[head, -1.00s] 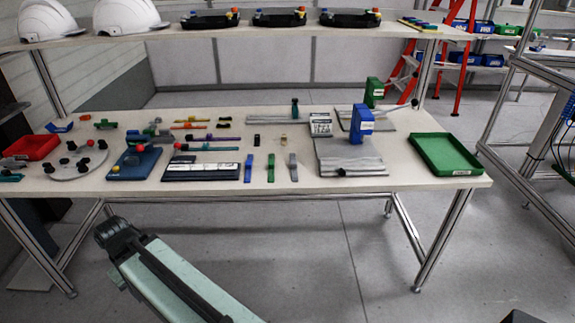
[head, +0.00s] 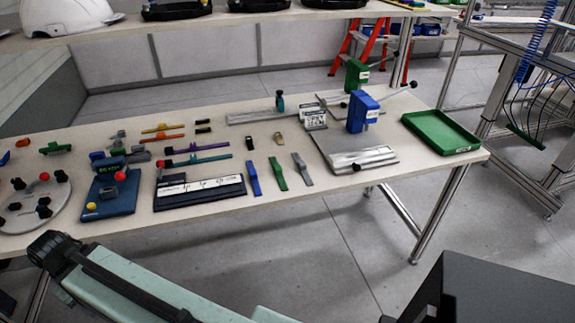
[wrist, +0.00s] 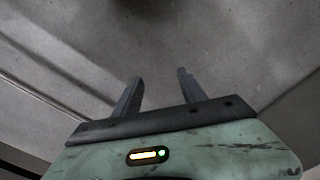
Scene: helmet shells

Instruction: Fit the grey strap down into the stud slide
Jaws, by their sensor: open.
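The grey strap (head: 302,170) lies flat on the table near its front edge, at the right end of a row beside a green strap (head: 278,173) and a blue strap (head: 254,179). To its right, a grey plate fixture (head: 335,148) carries a blue block press (head: 363,112) and a silver slide-like rail (head: 362,159) along its front. I cannot tell for certain that this rail is the stud slide. My gripper (wrist: 157,92) shows in the wrist view with its two fingers apart and nothing between them, over grey floor. It is away from the strap.
A green tray (head: 441,133) stands at the table's right end. A dark blue base with a white label strip (head: 200,190) lies left of the straps. A long rail with a teal clamp (head: 280,103) lies behind. Open floor (head: 335,235) lies before the table.

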